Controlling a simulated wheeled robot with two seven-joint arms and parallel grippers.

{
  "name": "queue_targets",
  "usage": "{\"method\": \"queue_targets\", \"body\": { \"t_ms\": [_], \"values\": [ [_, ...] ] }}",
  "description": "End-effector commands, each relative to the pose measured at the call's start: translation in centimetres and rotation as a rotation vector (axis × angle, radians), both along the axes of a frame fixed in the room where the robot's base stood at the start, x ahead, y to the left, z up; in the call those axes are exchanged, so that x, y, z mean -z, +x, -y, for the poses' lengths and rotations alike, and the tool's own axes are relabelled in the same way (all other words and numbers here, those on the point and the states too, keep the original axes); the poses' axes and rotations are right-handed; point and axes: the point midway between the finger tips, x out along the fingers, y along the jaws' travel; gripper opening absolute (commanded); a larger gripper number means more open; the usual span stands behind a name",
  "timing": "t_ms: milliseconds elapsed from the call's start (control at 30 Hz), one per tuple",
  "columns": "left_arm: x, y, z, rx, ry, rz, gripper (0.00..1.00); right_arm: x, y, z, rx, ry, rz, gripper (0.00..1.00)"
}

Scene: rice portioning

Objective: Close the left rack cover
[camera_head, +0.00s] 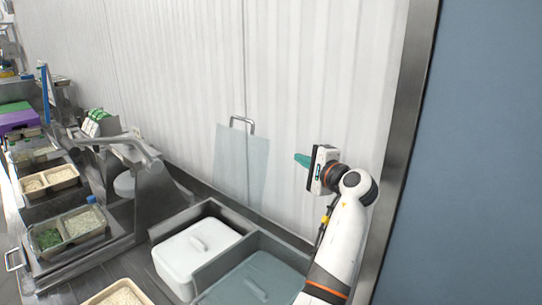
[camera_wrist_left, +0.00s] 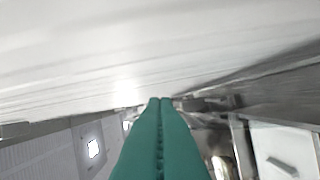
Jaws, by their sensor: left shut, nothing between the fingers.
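A translucent grey panel with a metal handle (camera_head: 242,165), which looks like the left rack cover, stands raised against the white wall behind the rack. The rack's left bay (camera_head: 205,211) is uncovered, with a white lidded container (camera_head: 193,260) inside. My left gripper (camera_head: 300,159) is in the air to the right of the raised panel, apart from it in the picture, its teal fingers pointing left. In the left wrist view the teal fingers (camera_wrist_left: 160,100) are pressed together with nothing between them. My right gripper is not in view.
The rack's right bay has a grey translucent cover (camera_head: 279,271) lying over it. Food trays (camera_head: 68,229) with rice and greens stand at the left, beside a metal machine (camera_head: 128,147). A tray of rice (camera_head: 118,297) is at the bottom edge. A blue panel (camera_head: 490,150) fills the right side.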

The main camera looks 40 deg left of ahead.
Motion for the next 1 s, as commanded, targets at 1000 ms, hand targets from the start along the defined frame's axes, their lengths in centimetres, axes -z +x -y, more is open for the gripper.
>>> {"method": "queue_targets", "body": {
  "t_ms": [1000],
  "values": [
    [-0.5,0.6,-9.2,0.000,0.006,-0.003,0.00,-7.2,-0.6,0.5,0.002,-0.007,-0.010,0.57]
  ]
}}
